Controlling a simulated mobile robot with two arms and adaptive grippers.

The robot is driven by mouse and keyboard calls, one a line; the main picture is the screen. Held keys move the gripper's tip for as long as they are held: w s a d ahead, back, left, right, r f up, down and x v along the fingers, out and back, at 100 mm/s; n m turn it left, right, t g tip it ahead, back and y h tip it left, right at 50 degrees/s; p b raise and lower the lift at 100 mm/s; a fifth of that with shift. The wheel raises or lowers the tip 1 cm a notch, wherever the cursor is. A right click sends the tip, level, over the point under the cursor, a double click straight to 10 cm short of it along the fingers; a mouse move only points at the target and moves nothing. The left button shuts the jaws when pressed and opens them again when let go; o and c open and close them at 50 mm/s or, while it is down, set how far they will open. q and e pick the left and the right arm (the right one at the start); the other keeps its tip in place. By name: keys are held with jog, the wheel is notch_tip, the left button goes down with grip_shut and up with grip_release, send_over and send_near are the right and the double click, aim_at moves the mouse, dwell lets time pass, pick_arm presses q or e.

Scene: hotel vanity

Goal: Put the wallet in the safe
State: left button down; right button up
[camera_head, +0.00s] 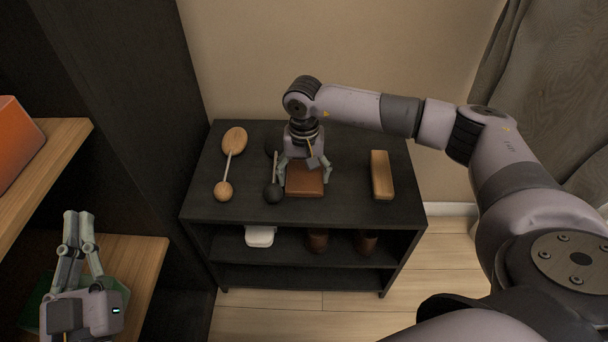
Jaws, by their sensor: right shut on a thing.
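The wallet (305,183) is a flat brown leather block on the top of the dark shelf unit. My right gripper (306,178) points down over it, with one finger on each side, shut on it. The wallet appears to rest on the surface still; any small gap under it cannot be told. My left gripper (79,216) is at the lower left, its two fingers close together and empty, beside the wooden shelf. No safe can be made out in this view.
A white item (260,236) and brown cups (317,241) stand below. Wooden shelves (140,262) are left.

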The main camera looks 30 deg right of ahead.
jog(key=shift+f, duration=0.1)
jog(key=o, duration=0.9)
